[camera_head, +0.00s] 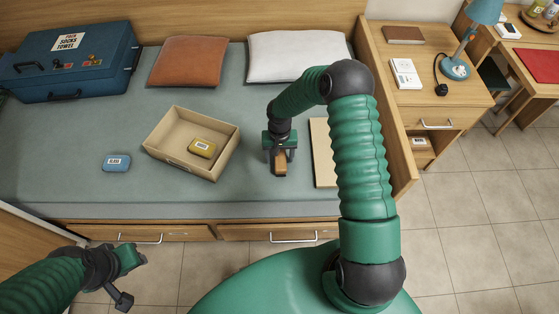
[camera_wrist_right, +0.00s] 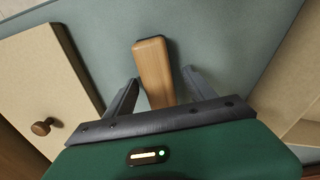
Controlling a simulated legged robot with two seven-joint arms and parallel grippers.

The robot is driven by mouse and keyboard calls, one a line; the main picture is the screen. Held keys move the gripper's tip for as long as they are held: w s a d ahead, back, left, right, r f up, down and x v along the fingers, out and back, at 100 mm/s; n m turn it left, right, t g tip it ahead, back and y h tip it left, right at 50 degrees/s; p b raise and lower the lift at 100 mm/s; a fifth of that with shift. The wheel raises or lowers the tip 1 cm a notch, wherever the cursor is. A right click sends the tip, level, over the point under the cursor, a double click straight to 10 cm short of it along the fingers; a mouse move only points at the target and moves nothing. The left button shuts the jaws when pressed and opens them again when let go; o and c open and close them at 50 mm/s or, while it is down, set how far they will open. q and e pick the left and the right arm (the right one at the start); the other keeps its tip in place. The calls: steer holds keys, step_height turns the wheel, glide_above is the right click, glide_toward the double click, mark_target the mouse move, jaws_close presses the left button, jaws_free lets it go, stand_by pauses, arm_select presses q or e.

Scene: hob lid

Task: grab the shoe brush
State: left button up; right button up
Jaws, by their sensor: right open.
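The shoe brush shows as a small wooden block (camera_head: 281,170) on the bed, below my right gripper (camera_head: 280,156). In the right wrist view the block (camera_wrist_right: 152,62) has a light brown top and rounded corners. My right gripper (camera_wrist_right: 160,78) is open, with one finger on each side of the block and gaps beside it.
A blue tin (camera_head: 116,163) and blue suitcase (camera_head: 75,65) are farther left.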

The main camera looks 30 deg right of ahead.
steer(key=shift+d+f, duration=0.1)
steer(key=shift+f, duration=0.15)
steer(key=shift+d, duration=0.15)
steer(key=shift+c, duration=0.3)
steer(key=shift+r, duration=0.1)
jaws_close()
